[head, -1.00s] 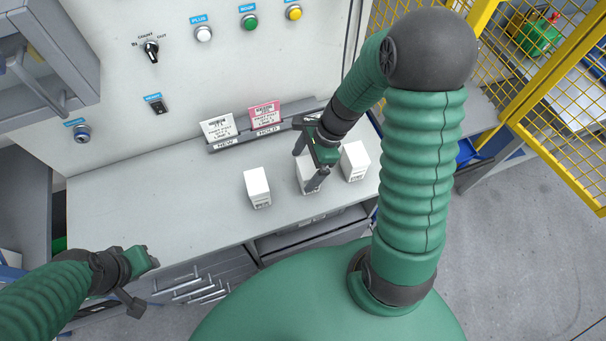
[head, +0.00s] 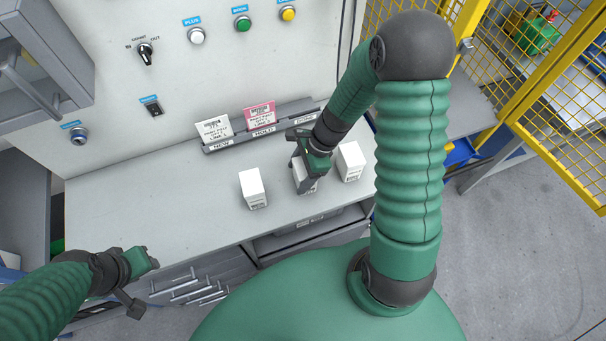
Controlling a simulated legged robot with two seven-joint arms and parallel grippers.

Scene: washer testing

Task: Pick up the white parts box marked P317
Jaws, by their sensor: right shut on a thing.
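Three white boxes stand in a row on the grey bench. My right gripper (head: 304,176) is shut on the middle white box (head: 303,184), which it partly covers. The left white box (head: 253,189) and the right white box (head: 351,162) stand free on either side. Small dark labels show on their lower fronts, but the print is too small to read, so I cannot tell which is P317. My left gripper (head: 140,261) hangs empty near the bench's front left edge; its jaw opening is not clear.
A grey card rack (head: 240,141) marked NEW and HOLD stands behind the boxes, with a white card (head: 214,130) and a pink card (head: 260,116). The left of the bench (head: 140,205) is clear. Yellow mesh fencing (head: 560,130) stands at the right.

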